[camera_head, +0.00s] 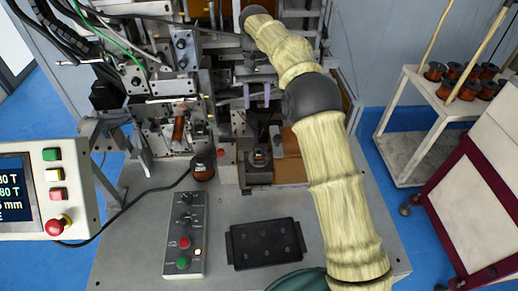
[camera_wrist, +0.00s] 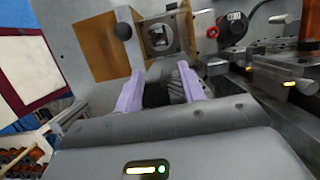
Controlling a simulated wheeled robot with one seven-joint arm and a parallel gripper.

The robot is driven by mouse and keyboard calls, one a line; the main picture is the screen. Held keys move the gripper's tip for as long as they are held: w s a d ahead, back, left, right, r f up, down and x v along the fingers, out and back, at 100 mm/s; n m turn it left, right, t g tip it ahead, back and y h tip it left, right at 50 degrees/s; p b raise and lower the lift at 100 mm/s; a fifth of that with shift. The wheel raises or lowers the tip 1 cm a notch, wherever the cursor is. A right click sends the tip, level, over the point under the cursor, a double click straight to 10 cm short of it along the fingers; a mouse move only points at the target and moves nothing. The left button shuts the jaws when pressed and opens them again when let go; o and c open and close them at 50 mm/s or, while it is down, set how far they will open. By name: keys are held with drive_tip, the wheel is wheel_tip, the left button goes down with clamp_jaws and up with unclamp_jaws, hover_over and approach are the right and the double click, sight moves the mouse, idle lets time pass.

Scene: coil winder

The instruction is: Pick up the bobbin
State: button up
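A small copper-wound bobbin with a dark top (camera_head: 203,167) stands on the grey machine table, left of the square fixture, with a black cable running up to it. A dark round top with pale marks in the wrist view (camera_wrist: 233,28) looks like the same bobbin, but I cannot be sure. My gripper (camera_head: 256,95) is above the machine, behind and to the right of the bobbin and apart from it. Its two lilac fingers stand apart in the wrist view (camera_wrist: 160,88). A dark ridged part shows between them; I cannot see it being held.
A copper coil (camera_head: 179,130) sits in the winding head at left. A control box (camera_head: 185,232) and a black tray (camera_head: 266,244) lie on the front table. A square metal fixture (camera_head: 259,160) stands mid-table. Several spools (camera_head: 470,75) stand on the right cart.

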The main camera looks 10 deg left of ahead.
drive_tip(key=shift+d, duration=0.1)
approach(259, 154)
drive_tip(key=shift+s+d+f+p, duration=0.1)
drive_tip(key=shift+s+f+p, duration=0.35)
drive_tip(key=shift+s+f, duration=0.25)
drive_tip(key=shift+s, duration=0.25)
drive_tip(key=shift+w, duration=0.1)
drive_tip(key=shift+d+f, duration=0.1)
drive_tip(key=shift+f, duration=0.1)
drive_tip(key=shift+p+x, duration=0.8)
drive_tip(key=shift+x, duration=1.95)
drive_tip(key=shift+w, duration=0.1)
